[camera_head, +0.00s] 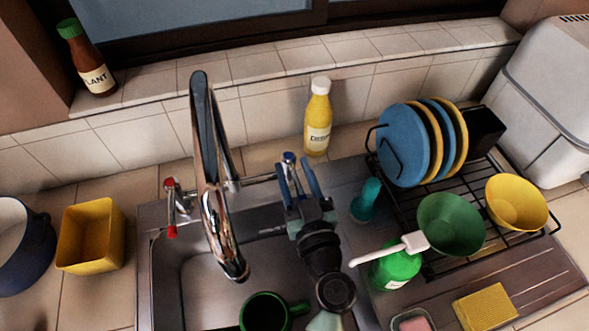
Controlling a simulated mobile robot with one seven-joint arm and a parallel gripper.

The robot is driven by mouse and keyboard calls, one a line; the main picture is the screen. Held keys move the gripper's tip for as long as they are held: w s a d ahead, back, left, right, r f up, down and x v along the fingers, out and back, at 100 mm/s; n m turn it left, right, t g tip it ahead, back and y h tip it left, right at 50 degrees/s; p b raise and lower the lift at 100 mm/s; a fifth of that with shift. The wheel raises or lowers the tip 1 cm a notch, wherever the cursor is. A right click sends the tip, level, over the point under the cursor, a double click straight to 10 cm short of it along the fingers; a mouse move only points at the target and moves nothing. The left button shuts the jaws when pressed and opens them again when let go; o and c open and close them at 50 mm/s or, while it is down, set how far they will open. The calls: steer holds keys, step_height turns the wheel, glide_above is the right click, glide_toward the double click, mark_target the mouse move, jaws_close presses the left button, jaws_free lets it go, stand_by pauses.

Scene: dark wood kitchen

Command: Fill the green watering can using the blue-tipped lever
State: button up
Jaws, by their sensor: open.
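The blue-tipped lever (289,157) stands at the right side of the tap, its blue end showing just beyond my fingertips. My gripper (295,171) is open, with its two blue fingers pointing at that lever. The lower part of the lever is hidden by my gripper, and I cannot tell whether they touch. A dark green open-topped vessel with a handle (263,312), apparently the watering can, is in the sink below the spout, cut off by the bottom edge. The chrome tap (218,215) arches over the sink. No water stream is visible.
A red-tipped lever (171,231) is at the tap's left. Right of my arm are a teal bottle (367,200), a bright green bottle (396,268) and a dish rack (470,207) with plates and bowls. A yellow bottle (318,118) stands behind. A yellow container (91,236) is left.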

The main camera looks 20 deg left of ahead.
jaws_close()
stand_by(1.3)
